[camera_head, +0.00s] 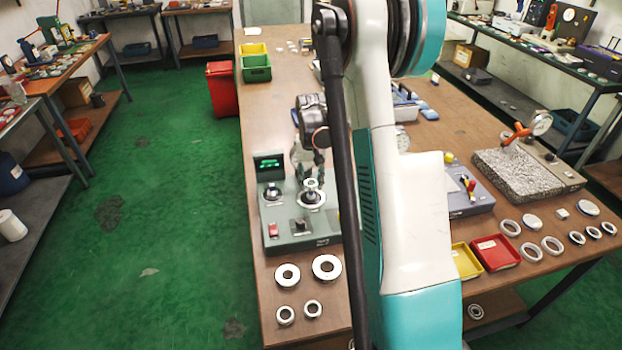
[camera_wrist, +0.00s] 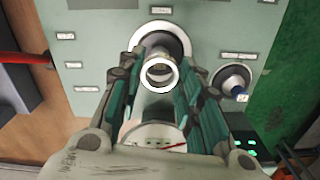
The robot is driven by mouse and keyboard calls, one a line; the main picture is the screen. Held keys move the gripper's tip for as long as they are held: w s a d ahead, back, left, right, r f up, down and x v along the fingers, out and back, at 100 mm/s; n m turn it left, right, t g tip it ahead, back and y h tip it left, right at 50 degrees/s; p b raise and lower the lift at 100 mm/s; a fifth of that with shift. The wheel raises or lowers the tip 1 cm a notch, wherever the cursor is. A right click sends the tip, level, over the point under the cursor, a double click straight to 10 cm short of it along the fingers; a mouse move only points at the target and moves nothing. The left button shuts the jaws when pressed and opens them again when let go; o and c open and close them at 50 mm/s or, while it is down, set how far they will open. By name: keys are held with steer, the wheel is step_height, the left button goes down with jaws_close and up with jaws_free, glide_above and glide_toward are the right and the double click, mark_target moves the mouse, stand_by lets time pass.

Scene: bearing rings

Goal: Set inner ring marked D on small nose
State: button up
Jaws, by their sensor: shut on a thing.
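My gripper (camera_head: 314,170) points down over the grey-green fixture (camera_head: 290,240) on the bench. In the wrist view its fingers (camera_wrist: 160,85) are closed around a bright metal ring (camera_wrist: 159,62), whose open bore faces the camera. The ring lines up with a nose on a wide pale round base (camera_head: 312,202); whether it is seated on it or just above it, I cannot tell. A second nose (camera_head: 272,192) with a dark collar stands to the left, and it also shows in the wrist view (camera_wrist: 233,82). The marking on the ring and the fixture labels are too small to read.
Several loose rings (camera_head: 327,267) lie on the bench before the fixture. Its lit green display (camera_head: 270,163) stands at its back. Yellow and red trays (camera_head: 495,252), more rings and a granite block (camera_head: 528,171) lie to the right. My arm hides the bench middle.

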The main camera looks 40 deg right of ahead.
mark_target(311, 189)
steer(key=shift+f, duration=0.25)
steer(key=shift+f+b, duration=0.35)
steer(key=shift+b, duration=0.1)
steer(key=shift+f+b, duration=1.35)
steer(key=shift+f, duration=0.45)
steer(key=o, duration=1.1)
steer(key=shift+r, duration=0.1)
steer(key=shift+r, duration=0.1)
step_height(311, 189, up, 12)
steer(key=shift+f, duration=0.1)
